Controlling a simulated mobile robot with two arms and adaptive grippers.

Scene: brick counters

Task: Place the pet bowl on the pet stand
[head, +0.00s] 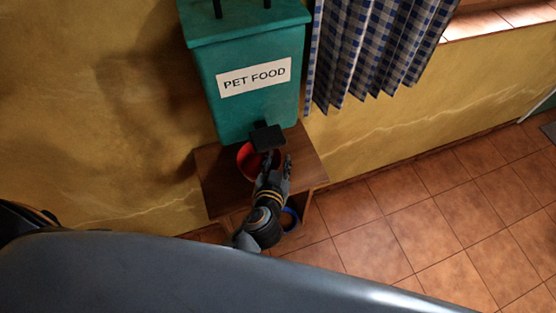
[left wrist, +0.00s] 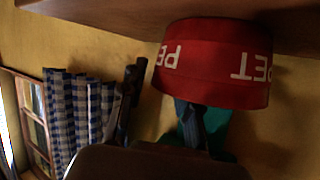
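The red pet bowl (head: 246,160) stands upright on the wooden pet stand (head: 216,186), below the pet food box. In the left wrist view, which is upside down, the bowl (left wrist: 215,65) shows white lettering and its base meets the wooden top (left wrist: 120,8). My left gripper (head: 278,165) is at the bowl's right side in the head view. Its fingers are apart: one overlaps the bowl's rim and seems to reach inside, the other is outside with a gap to the wall. Part of the bowl is hidden by the gripper. My right gripper is not in view.
A blue round thing (head: 290,218) is low under the stand. A checked curtain (head: 360,50) hangs right. The tiled floor (head: 440,215) is clear.

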